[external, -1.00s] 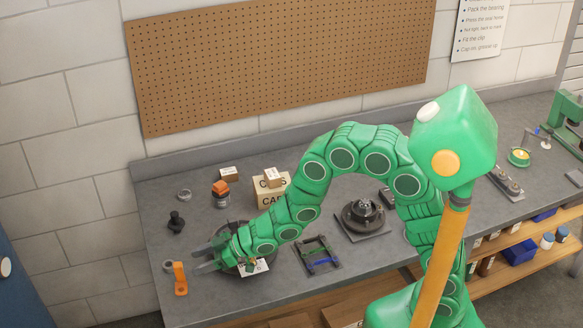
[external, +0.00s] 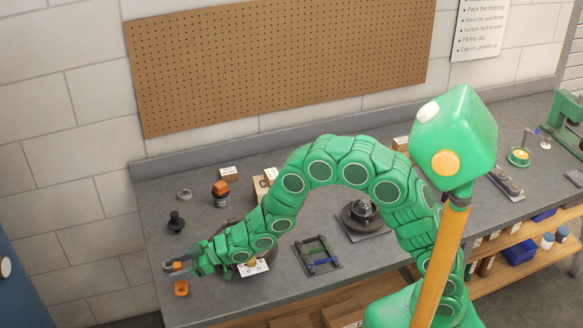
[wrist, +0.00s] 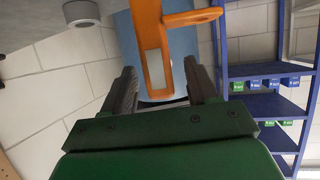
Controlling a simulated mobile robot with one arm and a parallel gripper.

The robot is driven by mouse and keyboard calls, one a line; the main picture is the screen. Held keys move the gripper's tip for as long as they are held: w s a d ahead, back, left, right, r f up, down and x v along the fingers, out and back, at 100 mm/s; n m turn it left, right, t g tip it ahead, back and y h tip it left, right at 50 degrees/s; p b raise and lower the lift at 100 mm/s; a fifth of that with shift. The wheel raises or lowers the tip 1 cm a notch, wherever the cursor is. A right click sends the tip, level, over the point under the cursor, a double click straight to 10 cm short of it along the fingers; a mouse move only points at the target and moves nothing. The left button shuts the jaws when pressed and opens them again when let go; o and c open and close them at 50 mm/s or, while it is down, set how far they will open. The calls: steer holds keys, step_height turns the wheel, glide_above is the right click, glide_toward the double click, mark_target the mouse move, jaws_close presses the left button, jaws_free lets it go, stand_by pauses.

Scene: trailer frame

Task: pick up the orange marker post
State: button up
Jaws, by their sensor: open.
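The orange marker post (external: 181,289) stands near the left front corner of the grey bench, its base visible and its upper part partly covered by my gripper. My gripper (external: 172,268) is at the post's upper part, with its fingers open.
A black knobbed part (external: 176,222) and an orange-capped jar (external: 221,195) stand behind the gripper. A white card (external: 254,268) lies under my forearm, and a dark frame (external: 318,254) lies to its right. The bench's left edge is close.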

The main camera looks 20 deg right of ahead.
steer(key=shift+a, duration=0.15)
jaws_close()
steer(key=shift+r, duration=0.1)
stand_by(0.5)
steer(key=shift+r, duration=0.55)
step_height(320, 180, up, 2)
steer(key=shift+r, duration=0.25)
steer(key=s+d+r, duration=0.7)
steer(key=d+r, duration=0.2)
steer(key=d, duration=0.2)
steer(key=shift+d+r, duration=0.15)
steer(key=shift+d, duration=0.25)
